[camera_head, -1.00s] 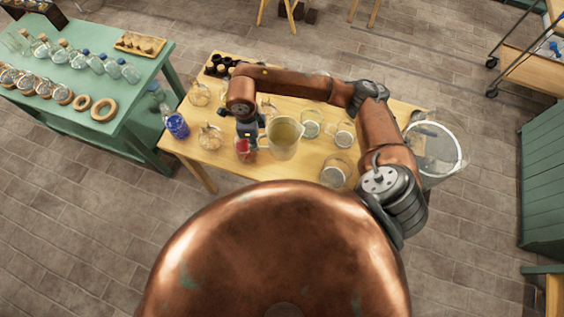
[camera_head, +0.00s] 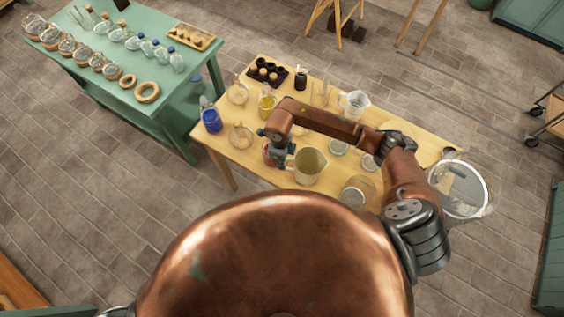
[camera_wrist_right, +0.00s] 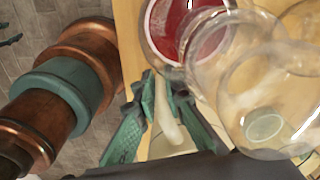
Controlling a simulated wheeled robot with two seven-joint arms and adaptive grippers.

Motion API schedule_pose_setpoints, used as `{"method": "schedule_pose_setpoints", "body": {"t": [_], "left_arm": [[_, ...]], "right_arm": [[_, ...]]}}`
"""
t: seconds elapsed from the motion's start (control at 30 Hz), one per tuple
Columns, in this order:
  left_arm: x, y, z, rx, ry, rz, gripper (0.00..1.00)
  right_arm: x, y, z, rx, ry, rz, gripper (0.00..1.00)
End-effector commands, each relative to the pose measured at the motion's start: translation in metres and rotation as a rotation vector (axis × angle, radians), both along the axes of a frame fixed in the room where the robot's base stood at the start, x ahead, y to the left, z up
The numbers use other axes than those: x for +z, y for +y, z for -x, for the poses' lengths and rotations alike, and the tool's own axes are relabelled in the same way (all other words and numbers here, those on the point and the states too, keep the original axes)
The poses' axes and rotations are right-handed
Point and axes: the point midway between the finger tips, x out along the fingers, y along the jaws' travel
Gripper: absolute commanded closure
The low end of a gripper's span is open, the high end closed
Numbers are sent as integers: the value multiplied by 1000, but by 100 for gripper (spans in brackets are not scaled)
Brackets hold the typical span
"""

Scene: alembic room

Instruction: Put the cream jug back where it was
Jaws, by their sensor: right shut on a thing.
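In the right wrist view, my right gripper (camera_wrist_right: 165,108) is shut on the pale handle of the jug (camera_wrist_right: 168,125). The jug looks upright; I cannot tell whether its base touches the table. A glass vessel with red contents (camera_wrist_right: 178,25) is close beyond the fingers, and it is partly hidden by the gripper in the head view. My left gripper is not in view.
The wooden table (camera_head: 228,158) carries several glass vessels, a blue jar (camera_head: 211,120), a dark rack (camera_head: 268,72) and a clear pitcher (camera_head: 354,103). A green table (camera_head: 150,112) with flasks is at the left.

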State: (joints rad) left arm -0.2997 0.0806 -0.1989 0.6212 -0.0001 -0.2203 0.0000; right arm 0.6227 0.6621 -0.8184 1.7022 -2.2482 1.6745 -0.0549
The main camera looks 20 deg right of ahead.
Motion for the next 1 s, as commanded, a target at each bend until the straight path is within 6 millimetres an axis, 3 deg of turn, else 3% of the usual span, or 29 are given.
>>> {"method": "schedule_pose_setpoints", "body": {"t": [0.23,0.27,0.37,0.67,0.83,1.0], "left_arm": [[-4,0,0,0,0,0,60],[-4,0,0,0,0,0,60],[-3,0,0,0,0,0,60],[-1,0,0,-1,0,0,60],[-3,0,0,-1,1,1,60],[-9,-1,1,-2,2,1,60]], "right_arm": [[-4,0,0,1,-1,0,100],[-3,0,0,1,-1,-1,89],[-2,0,0,1,-1,-1,83],[0,0,0,1,-1,-1,83],[17,1,-2,4,-5,-1,83],[53,2,-3,4,-6,0,83]]}}
